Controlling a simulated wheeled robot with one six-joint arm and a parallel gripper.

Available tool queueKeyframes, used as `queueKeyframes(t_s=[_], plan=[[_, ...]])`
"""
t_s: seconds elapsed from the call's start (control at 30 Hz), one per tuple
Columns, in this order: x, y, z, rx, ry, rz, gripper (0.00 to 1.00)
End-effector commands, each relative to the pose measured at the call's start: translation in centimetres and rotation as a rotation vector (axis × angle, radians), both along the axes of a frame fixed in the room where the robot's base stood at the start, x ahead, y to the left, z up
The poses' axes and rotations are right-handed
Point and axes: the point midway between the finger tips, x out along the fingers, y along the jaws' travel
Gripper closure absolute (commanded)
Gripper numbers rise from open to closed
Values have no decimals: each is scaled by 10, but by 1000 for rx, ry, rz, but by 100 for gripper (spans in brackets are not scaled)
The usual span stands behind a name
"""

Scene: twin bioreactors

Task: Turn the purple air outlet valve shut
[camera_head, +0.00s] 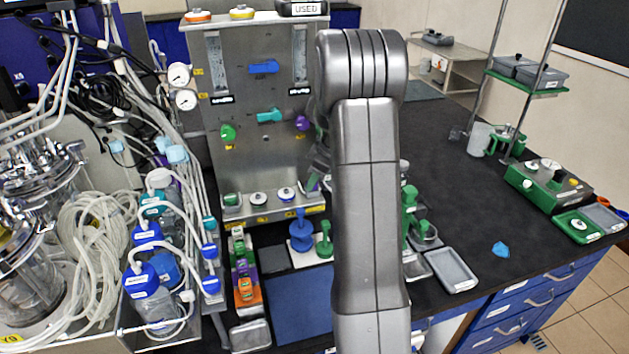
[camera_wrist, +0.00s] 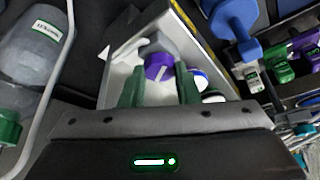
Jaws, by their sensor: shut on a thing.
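In the wrist view a round purple valve knob (camera_wrist: 158,66) with a pale line across its face sits on a light metal ledge. My gripper (camera_wrist: 160,78) has its two green fingers on either side of this knob and is shut on it. Another purple knob (camera_head: 302,123) is higher on the upright metal panel (camera_head: 245,155). I cannot read which knob is labelled air outlet.
A blue-and-white knob (camera_wrist: 199,78) is close to my right finger in the wrist view. Green, black and blue knobs stand along the ledge. Bottles and tubing (camera_head: 150,280) crowd the left. A blue stand (camera_head: 300,236) is below the ledge.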

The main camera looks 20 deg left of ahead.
Motion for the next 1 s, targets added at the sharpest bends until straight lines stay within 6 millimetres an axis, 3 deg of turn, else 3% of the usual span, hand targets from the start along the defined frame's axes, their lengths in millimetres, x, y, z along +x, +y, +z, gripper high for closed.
queueKeyframes(t_s=[0.6,1.0], plan=[[-4,1,-1,2,-3,-440,94],[-4,1,1,1,-2,-570,94]])
